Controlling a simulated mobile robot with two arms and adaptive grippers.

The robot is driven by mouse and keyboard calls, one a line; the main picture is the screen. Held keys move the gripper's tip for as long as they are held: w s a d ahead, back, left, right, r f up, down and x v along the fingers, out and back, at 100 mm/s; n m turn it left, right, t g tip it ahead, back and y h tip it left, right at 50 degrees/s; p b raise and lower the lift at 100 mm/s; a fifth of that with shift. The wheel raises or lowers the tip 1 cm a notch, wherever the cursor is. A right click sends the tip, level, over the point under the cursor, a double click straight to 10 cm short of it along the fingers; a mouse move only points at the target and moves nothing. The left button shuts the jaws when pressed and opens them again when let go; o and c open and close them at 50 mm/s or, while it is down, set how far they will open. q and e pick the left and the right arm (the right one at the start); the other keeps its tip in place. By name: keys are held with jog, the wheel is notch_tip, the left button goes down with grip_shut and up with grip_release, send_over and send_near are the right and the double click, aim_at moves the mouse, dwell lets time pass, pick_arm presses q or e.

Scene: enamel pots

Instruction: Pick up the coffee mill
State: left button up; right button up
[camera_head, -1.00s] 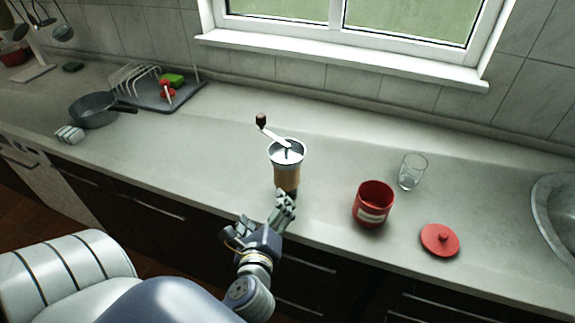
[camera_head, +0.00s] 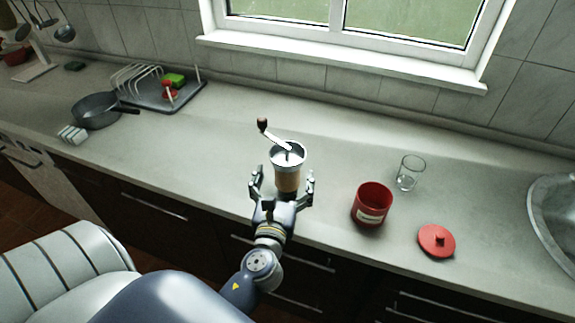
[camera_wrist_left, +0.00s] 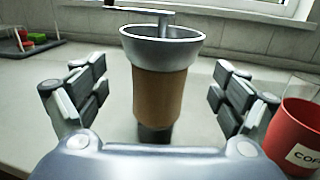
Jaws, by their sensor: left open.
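The coffee mill (camera_head: 288,180) stands upright on the counter near its front edge. It has a silver funnel top, a brown body and a crank with a dark knob pointing to the upper left. My left gripper (camera_head: 283,183) is open, with one finger on each side of the mill. In the left wrist view the mill (camera_wrist_left: 159,97) is between the spread fingers, with a gap on both sides. Its lower end is partly hidden by my gripper. My right gripper is not in view.
A red canister (camera_head: 371,206), a drinking glass (camera_head: 410,173) and a red lid (camera_head: 436,241) are to the right of the mill. A pan (camera_head: 97,110) and a dish rack (camera_head: 150,88) are at the left. The counter behind the mill is clear.

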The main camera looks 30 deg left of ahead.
pick_arm(q)
jog(key=p+x, duration=0.1)
jog(key=x, duration=0.3)
jog(key=shift+w+a+f, duration=0.1)
jog(key=shift+w+a, duration=0.05)
jog(key=shift+w, duration=0.25)
jog(key=c, duration=1.6)
